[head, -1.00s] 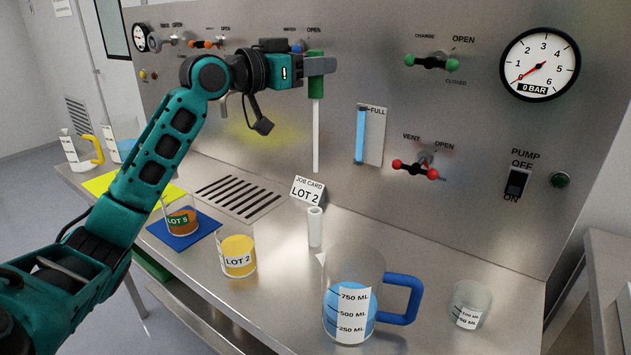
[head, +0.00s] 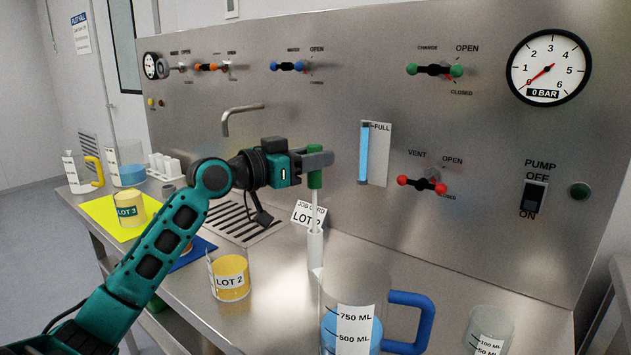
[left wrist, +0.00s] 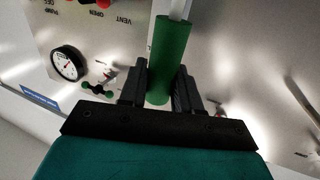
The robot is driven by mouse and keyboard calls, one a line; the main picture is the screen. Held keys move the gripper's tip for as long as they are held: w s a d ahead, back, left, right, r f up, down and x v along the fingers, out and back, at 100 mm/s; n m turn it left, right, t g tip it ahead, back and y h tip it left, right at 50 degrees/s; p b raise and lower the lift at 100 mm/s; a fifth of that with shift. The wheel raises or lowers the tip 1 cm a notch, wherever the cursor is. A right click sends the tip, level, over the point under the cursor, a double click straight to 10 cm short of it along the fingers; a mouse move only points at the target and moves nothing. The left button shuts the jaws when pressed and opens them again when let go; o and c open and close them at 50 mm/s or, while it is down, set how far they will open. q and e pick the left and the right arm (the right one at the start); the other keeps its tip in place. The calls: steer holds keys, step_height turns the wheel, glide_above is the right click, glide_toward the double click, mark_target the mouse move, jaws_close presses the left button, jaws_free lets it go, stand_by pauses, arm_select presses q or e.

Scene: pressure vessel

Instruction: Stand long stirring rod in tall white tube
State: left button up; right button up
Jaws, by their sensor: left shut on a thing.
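My left gripper (head: 318,160) is shut on the green handle (head: 315,179) of the stirring rod, which hangs upright. Its thin white shaft (head: 314,212) runs straight down to the mouth of the tall white tube (head: 316,250). The lower shaft is hidden by the tube and appears to be inside it; the depth cannot be seen. The tube stands upright on the steel bench. In the left wrist view the green handle (left wrist: 165,60) sits between my gripper's dark fingers (left wrist: 162,92). My right gripper is out of view.
A job card (head: 308,214) stands just behind the tube. A large jug (head: 355,300) with a blue handle is close in front, and the LOT 2 beaker (head: 230,277) is to the left. A small beaker (head: 488,330) stands at right. The panel (head: 480,240) rises behind.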

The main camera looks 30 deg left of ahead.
mark_target(308, 174)
arm_select(q)
step_height(308, 174, down, 2)
steer(key=shift+f+b, duration=0.1)
steer(key=shift+b, duration=0.45)
steer(key=shift+f+b, duration=0.3)
steer(key=shift+f, duration=0.05)
steer(key=shift+w, duration=0.1)
steer(key=shift+r, duration=0.15)
steer(key=shift+f, duration=0.25)
steer(key=o, duration=1.1)
steer(key=shift+c, duration=0.2)
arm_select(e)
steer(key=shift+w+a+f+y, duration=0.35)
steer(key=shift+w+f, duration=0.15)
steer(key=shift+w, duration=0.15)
arm_select(q)
steer(key=shift+r, duration=0.1)
